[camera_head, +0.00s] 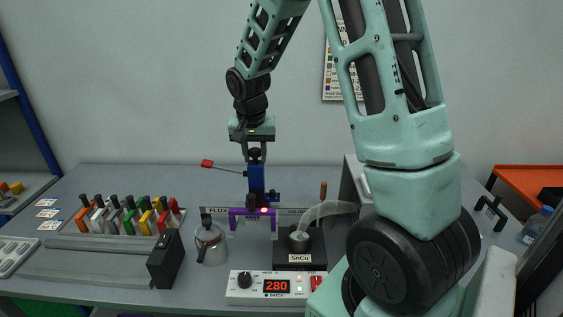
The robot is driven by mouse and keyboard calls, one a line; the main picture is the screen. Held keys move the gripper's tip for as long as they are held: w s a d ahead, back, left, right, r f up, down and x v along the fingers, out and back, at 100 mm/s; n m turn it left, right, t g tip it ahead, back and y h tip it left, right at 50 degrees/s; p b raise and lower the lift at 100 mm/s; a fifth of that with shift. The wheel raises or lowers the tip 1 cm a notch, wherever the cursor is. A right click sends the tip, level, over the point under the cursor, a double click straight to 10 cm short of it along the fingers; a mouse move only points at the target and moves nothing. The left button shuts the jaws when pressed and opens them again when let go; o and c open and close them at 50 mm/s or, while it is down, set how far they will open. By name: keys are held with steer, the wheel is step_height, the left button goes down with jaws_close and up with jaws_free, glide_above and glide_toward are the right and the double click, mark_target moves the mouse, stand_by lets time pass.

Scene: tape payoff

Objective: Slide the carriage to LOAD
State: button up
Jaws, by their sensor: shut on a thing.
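The carriage (256,178) is a blue upright block with a purple bracket (238,221) at its lower front. It stands in front of a pale rail strip behind the pots. The strip bears the word FLUX (213,210) at its left end; other lettering is hidden or too small, and I cannot make out LOAD. My gripper (256,155) points down from above and is shut on the top of the carriage. The bracket is between the kettle-like metal pot (210,241) on the left and the solder pot (299,239) marked SnCu on the right.
A red-tipped lever (207,163) sticks out left of the carriage. A control box (276,287) showing 280 stands in front. A black block (165,260) and a rack of coloured clips (128,218) are at left. My arm hides much of the right side.

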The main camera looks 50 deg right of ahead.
steer(key=o, duration=0.8)
steer(key=shift+o, duration=0.2)
steer(key=shift+r+p, duration=2.75)
steer(key=shift+r, duration=0.8)
